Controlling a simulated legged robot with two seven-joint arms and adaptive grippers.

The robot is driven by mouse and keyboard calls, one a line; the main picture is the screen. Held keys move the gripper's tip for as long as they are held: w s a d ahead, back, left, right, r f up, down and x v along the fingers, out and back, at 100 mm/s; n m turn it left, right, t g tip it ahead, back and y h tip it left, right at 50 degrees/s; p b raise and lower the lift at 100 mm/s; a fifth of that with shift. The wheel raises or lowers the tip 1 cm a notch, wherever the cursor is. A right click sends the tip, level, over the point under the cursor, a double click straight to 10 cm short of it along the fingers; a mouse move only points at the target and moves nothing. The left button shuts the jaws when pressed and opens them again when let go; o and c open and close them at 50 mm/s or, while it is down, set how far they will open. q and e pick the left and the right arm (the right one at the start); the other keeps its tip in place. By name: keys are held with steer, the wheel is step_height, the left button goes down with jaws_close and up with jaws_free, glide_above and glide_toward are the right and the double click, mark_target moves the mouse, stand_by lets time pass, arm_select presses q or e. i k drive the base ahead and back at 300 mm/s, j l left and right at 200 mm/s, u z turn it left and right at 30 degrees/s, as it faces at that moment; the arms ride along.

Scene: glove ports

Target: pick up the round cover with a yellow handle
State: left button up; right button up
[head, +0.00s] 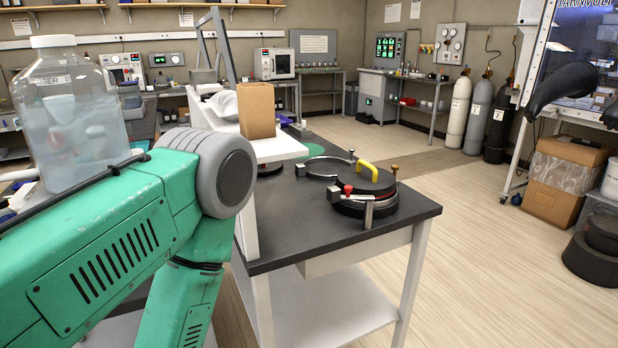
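The round cover (378,186) is a dark disc with a yellow handle (367,170) on top. It sits in a black round port with metal clamps, near the right end of a dark-topped table (290,235). A red knob stands at its left front and a brass-coloured knob behind it. My green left arm fills the left foreground, but its gripper is outside the head view. My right gripper is not in view either.
A second round port (325,167) lies behind the cover. A brown box (256,110) stands on a white surface near my arm, and a large clear bottle (70,115) is at left. Gas cylinders (478,118) stand at the back.

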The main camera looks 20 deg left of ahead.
mark_target(368, 178)
steer(key=i+l+u, duration=0.2)
steer(key=u, duration=0.3)
steer(key=i+l+u, duration=0.25)
steer(key=u, duration=0.25)
steer(key=i+l+u, duration=0.1)
steer(key=l+u, duration=0.35)
steer(key=i+l+u, duration=0.1)
steer(key=l+u, duration=0.25)
steer(key=u, duration=0.15)
